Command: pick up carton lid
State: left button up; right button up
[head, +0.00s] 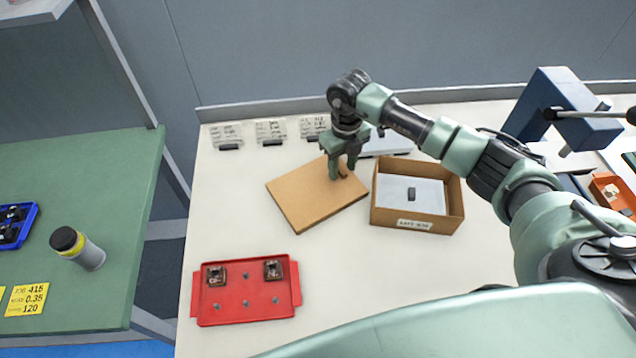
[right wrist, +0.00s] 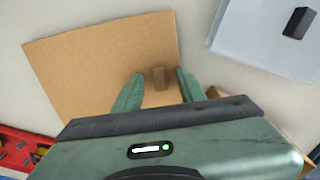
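The carton lid (head: 300,200) is a flat tan board lying on the pale table, left of the open carton (head: 452,208). It has a small brown grip tab near its right side, seen in the right wrist view (right wrist: 158,78). My right gripper (head: 343,170) is open over the lid's right part. In the right wrist view its two green fingers (right wrist: 158,90) stand apart on either side of the tab, with gaps showing. Whether the fingertips touch the lid is hard to tell. My left gripper is not in view.
The carton holds a white panel with a dark knob. A red tray (head: 246,313) with parts lies at the front left. Several clear packs (head: 270,131) line the back. A pale panel (right wrist: 262,42) with a dark block lies near the lid. Bare table surrounds the lid's left and front.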

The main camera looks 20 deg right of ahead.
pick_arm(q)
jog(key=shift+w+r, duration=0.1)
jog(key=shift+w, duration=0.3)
pick_arm(e)
jog(key=shift+f, duration=0.1)
grip_shut()
